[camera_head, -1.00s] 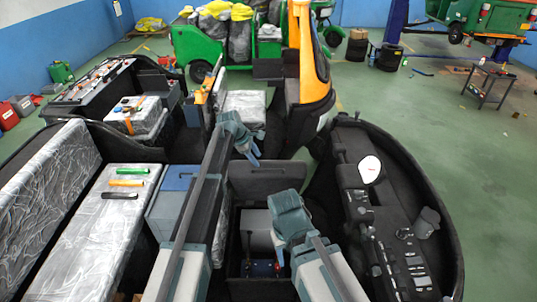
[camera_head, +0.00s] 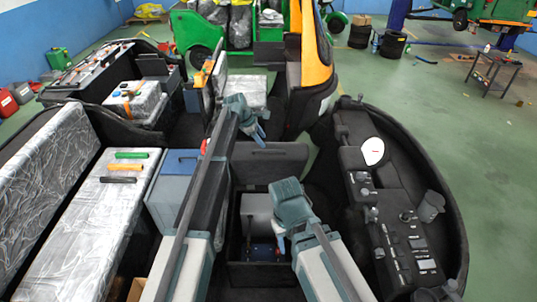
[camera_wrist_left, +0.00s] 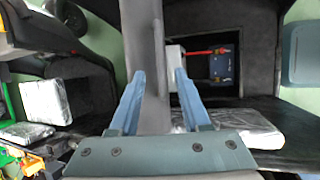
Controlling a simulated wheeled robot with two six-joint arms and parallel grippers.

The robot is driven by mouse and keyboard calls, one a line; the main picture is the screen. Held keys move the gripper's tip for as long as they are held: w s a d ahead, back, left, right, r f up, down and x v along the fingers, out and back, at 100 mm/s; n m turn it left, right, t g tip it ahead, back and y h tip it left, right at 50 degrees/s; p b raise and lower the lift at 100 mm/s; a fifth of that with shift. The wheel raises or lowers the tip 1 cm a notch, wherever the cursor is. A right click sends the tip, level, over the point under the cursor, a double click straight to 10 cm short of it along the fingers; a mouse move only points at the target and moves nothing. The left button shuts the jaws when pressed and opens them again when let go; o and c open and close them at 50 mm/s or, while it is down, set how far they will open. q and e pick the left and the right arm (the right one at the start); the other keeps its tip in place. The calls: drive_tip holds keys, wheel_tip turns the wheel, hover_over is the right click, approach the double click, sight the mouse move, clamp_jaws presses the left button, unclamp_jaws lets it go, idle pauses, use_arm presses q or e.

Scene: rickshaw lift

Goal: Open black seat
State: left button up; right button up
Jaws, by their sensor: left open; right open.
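The black seat (camera_head: 275,163) shows as a dark panel standing up behind an open compartment. My left gripper (camera_head: 262,140) is at the panel's top left. In the left wrist view its open fingers (camera_wrist_left: 155,85) lie on either side of a grey-dark bar (camera_wrist_left: 150,45), which looks like the seat panel seen edge-on; I cannot tell whether they touch it. My right gripper (camera_head: 283,245) is open at the right of the compartment, in front of the panel. The compartment holds a grey box (camera_head: 257,215) and a blue part with a red handle (camera_wrist_left: 222,65).
A blue-grey box (camera_head: 182,162) and a plastic-covered seat (camera_head: 105,220) are at the left. A black control panel (camera_head: 395,225) with a round white disc (camera_head: 373,151) is at the right. An orange-and-black cab frame (camera_head: 315,60) stands behind.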

sight(268, 148)
use_arm(q)
drive_tip(key=b+x, duration=0.5)
drive_tip(key=x, duration=0.2)
drive_tip(key=shift+w+d+f+b, duration=0.1)
drive_tip(key=shift+d+f+b, duration=0.05)
drive_tip(key=shift+f+b, duration=0.2)
drive_tip(key=shift+r, duration=0.1)
drive_tip(key=shift+c, duration=0.2)
clamp_jaws()
idle(0.8)
